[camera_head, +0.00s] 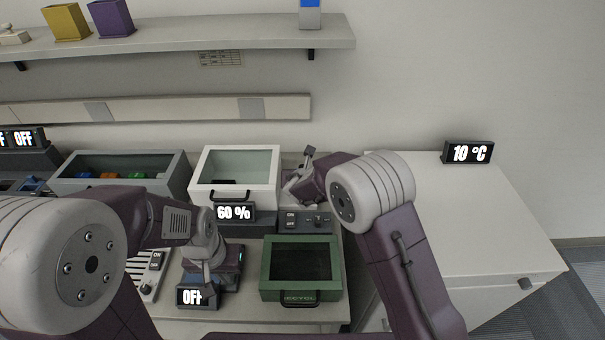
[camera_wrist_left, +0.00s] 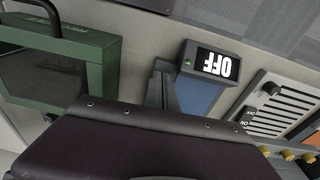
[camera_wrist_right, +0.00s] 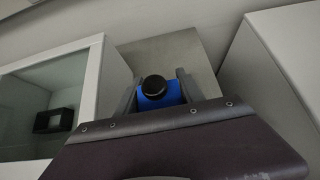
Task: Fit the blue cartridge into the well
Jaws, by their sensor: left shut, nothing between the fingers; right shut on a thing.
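The blue cartridge (camera_wrist_right: 152,101), with a round black cap, sits between the fingers of my right gripper (camera_wrist_right: 158,82) in the right wrist view. In the head view my right gripper (camera_head: 303,165) is at the back of the bench, right of the white glass-topped box, and the cartridge is hidden there. My left gripper (camera_head: 208,272) is shut and empty above or beside a dark device with an OFF display (camera_head: 197,296). That device also shows in the left wrist view (camera_wrist_left: 212,63), just beyond the fingers (camera_wrist_left: 163,88). I cannot make out the well in any view.
A white glass-topped box (camera_head: 272,200) with a 60 % display, a green recycling bin (camera_head: 302,296) and a grey bin (camera_head: 177,185) holding coloured pieces crowd the bench. A white cabinet (camera_head: 450,220) stands right. A shelf (camera_head: 200,38) runs above.

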